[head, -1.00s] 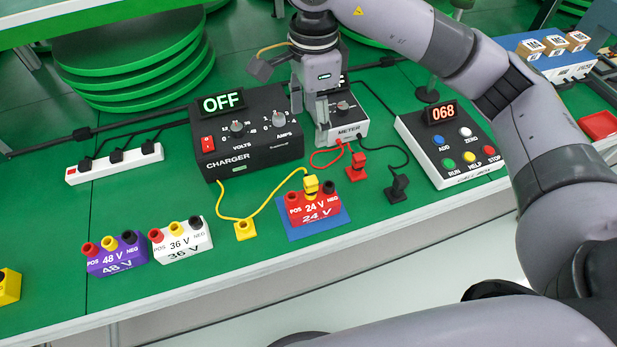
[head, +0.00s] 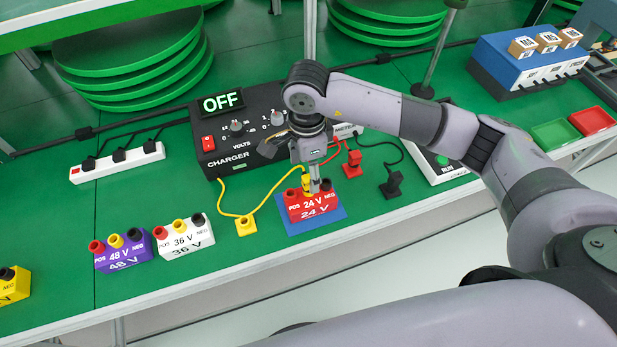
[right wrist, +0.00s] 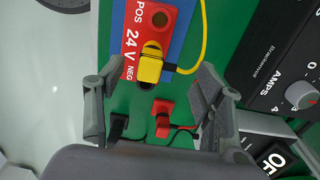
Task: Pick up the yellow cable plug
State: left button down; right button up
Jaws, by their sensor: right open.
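The yellow cable plug (head: 306,184) stands in the middle socket of the red 24 V block (head: 312,206), on a blue mat (head: 300,228). A yellow cable runs from it toward the charger. In the right wrist view, the plug (right wrist: 151,65) lies between the spread fingers, with space on both sides. My right gripper (head: 314,184) points down over the block, open and empty, and partly hides the plug in the head view. It also shows at both sides of the right wrist view (right wrist: 160,80). My left gripper is out of view.
The charger (head: 240,158) stands behind, its display reading OFF. A red plug (head: 352,162) and a black plug (head: 391,186) stand to the right. A yellow block (head: 245,226), the white 36 V block (head: 185,240) and the purple 48 V block (head: 122,252) are left.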

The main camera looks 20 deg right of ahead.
jog(key=shift+f, duration=1.2)
jog(key=shift+c, duration=0.4)
jog(key=c, duration=1.1)
